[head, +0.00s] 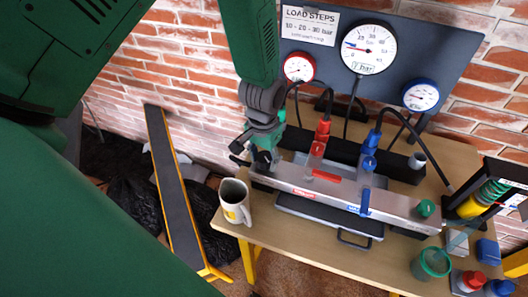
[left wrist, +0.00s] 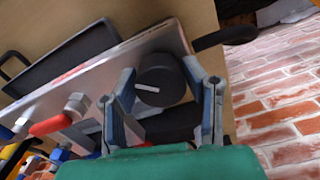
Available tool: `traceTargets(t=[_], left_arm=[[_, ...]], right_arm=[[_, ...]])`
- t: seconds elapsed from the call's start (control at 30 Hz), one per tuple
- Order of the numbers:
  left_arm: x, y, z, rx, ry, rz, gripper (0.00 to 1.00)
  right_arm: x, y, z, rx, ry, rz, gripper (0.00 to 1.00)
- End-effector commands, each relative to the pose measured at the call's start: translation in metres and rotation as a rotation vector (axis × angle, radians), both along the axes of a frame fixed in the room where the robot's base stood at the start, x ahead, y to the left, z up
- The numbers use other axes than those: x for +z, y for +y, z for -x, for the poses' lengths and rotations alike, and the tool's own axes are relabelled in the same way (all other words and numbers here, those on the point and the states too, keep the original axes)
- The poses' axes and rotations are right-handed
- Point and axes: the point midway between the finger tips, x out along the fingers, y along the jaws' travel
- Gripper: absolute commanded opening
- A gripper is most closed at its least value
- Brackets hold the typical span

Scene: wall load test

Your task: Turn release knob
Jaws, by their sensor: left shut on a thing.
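The black round knob (left wrist: 160,80), with a white line mark on its face, sits at one end of the long metal block (left wrist: 95,80). In the left wrist view my left gripper (left wrist: 166,84) has a finger on each side of the knob and is shut on it. The white mark lies nearly level in that view, slightly tilted. In the head view my left gripper (head: 263,160) is at the left end of the metal block (head: 345,194), and it hides the knob there. My right gripper is not in view.
A red lever (head: 327,176) and a blue lever (head: 365,202) stand on the block. A white mug (head: 235,203) is close to my left gripper. Gauges hang on the dark panel (head: 428,48) behind.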

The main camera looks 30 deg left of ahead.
Motion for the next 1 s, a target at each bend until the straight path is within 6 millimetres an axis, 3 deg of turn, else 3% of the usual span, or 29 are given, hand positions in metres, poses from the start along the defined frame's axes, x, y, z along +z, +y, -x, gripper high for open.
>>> traceTargets(t=[0.5,1.0], left_arm=[[0.005,0.000,-0.007,0.465,-0.019,0.000,0.10],[0.004,0.001,-0.008,0.689,-0.020,0.001,0.10]], right_arm=[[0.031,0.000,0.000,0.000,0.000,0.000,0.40],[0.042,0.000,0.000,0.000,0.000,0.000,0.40]])
